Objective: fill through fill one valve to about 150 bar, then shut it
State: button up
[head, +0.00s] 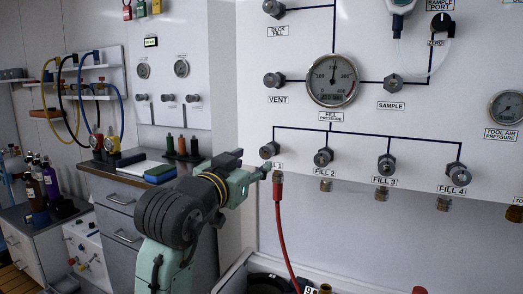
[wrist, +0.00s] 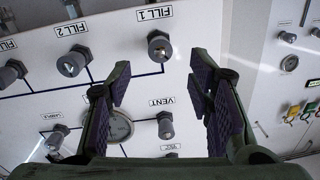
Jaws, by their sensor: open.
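The fill one valve (head: 268,150) is a grey knob at the left end of the lower row; my gripper partly covers its label. In the wrist view, which is upside down, the fill one valve (wrist: 159,46) shows beyond and between the open finger pads. My gripper (head: 254,166) is open and empty, close to the knob in the head view; I cannot tell if it touches. The fill pressure gauge (head: 332,80) is round and white; its needle points roughly upward, and the numbers are too small to read. A red hose (head: 282,230) hangs from the fill one outlet.
Fill two (head: 323,157), fill three (head: 386,165) and fill four (head: 458,174) valves sit to the right. The vent valve (head: 274,79) and sample valve (head: 393,82) are above. A grey cabinet (head: 115,205) stands left behind my arm.

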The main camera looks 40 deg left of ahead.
aim_at(265, 154)
jog(key=p+x, duration=0.1)
jog(key=x, duration=0.7)
jog(key=shift+w+a, duration=0.1)
jog(key=shift+c, duration=0.4)
grip_shut()
jog(key=shift+r+n+p, duration=0.15)
jog(key=shift+n+p, duration=0.25)
jog(key=shift+p, duration=0.15)
jog(key=shift+w+r+n+p, duration=0.1)
jog(key=shift+n+p, duration=0.7)
jog(key=shift+n, duration=0.1)
jog(key=shift+n+p, duration=0.35)
jog(key=shift+n, duration=0.45)
jog(key=shift+f, duration=0.25)
